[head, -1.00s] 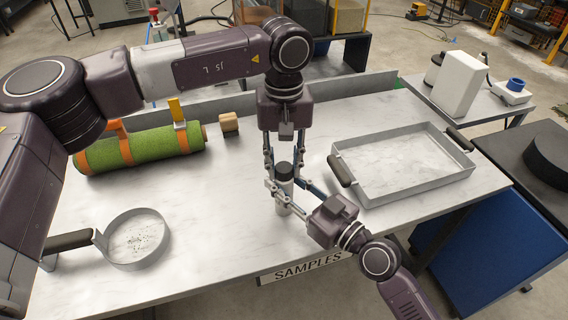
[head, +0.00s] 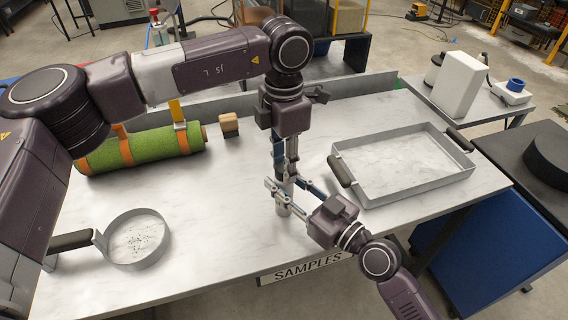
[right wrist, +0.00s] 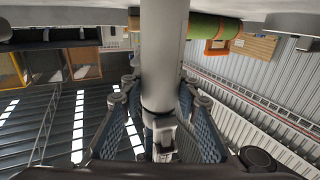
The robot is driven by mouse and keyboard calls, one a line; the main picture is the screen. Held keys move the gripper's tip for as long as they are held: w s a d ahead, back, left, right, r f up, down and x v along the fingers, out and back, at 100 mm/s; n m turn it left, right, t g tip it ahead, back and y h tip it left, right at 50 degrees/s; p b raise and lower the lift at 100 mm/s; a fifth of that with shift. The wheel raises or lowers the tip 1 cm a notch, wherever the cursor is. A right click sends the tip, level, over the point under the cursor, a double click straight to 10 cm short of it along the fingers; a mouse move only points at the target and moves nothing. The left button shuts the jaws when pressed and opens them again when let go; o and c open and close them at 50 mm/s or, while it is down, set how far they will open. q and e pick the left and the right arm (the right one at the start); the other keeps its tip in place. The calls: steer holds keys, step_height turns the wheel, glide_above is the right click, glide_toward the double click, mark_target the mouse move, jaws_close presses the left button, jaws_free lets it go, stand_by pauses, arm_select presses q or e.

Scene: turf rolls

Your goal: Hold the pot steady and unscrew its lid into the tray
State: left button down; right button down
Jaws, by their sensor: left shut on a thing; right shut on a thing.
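The pot (head: 283,209) is a slim grey upright cylinder near the table's front middle. In the right wrist view the pot (right wrist: 163,45) runs between the fingers. My right gripper (head: 284,190) comes in from the lower right and is shut around the pot's body. My left gripper (head: 286,174) points down from above and is shut at the pot's top, on its lid. The lid is mostly hidden by the fingers, and I cannot tell how far it is turned. The grey metal tray (head: 420,190) with dark handles lies to the right, empty.
A green turf roll (head: 140,150) with orange straps lies at the back left, with a wooden block (head: 229,125) beside it. A round sieve (head: 135,258) lies at the front left. A SAMPLES sign (head: 305,268) hangs on the front edge. The table's left middle is clear.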

arm_select(q)
steer(key=n, duration=1.1)
steer(key=shift+n, duration=0.3)
steer(key=n, duration=0.5)
steer(key=shift+n, duration=0.3)
steer(key=n, duration=0.6)
steer(key=shift+w+r+n, duration=0.1)
steer(key=shift+n, duration=0.2)
steer(key=shift+r, duration=0.15)
steer(key=shift+r, duration=0.95)
